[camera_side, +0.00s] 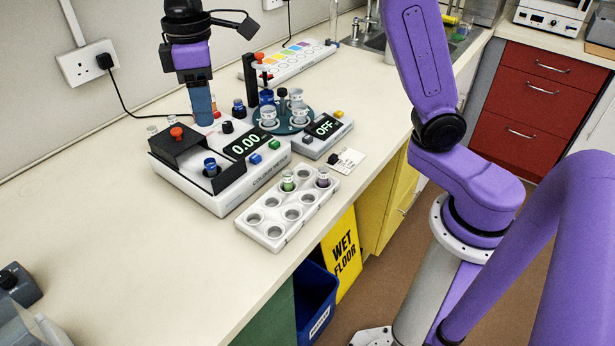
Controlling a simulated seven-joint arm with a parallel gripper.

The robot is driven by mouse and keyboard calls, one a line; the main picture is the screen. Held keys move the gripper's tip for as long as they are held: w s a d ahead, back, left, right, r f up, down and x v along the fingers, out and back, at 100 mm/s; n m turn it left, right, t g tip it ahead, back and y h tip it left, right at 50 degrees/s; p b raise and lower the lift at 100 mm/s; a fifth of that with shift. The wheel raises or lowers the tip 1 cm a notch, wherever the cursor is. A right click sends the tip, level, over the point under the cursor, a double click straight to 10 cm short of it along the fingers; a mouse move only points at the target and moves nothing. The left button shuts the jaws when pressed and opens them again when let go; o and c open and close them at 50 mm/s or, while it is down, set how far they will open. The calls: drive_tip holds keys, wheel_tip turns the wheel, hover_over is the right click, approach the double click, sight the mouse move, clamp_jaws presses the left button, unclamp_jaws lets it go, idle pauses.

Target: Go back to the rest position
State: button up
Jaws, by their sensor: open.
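My gripper (203,118) points straight down above the bench at the upper left, behind the white colorimeter-like box (225,198). Its fingers overlap from this side, so the gap between them is hidden; the jaws are open and I see nothing held in them. A vial with a blue cap (210,167) sits in the well of the box, next to its raised black lid (180,150). The box's display reads 0.00. No marked rest position shows.
Behind stand a round teal carousel (283,128) with jars and a small unit (326,133) reading OFF.

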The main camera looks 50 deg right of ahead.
drive_tip(key=s+d+f, duration=0.3)
drive_tip(key=s+d, duration=0.2)
drive_tip(key=s, duration=0.4)
drive_tip(key=s+d+f+n, duration=0.1)
drive_tip(key=s+d+f, duration=0.2)
drive_tip(key=s, duration=0.6)
drive_tip(key=s+d+f+n, duration=0.1)
drive_tip(key=s+d+f, duration=0.2)
drive_tip(key=s+d, duration=0.4)
drive_tip(key=s, duration=0.3)
drive_tip(key=shift+f, duration=0.3)
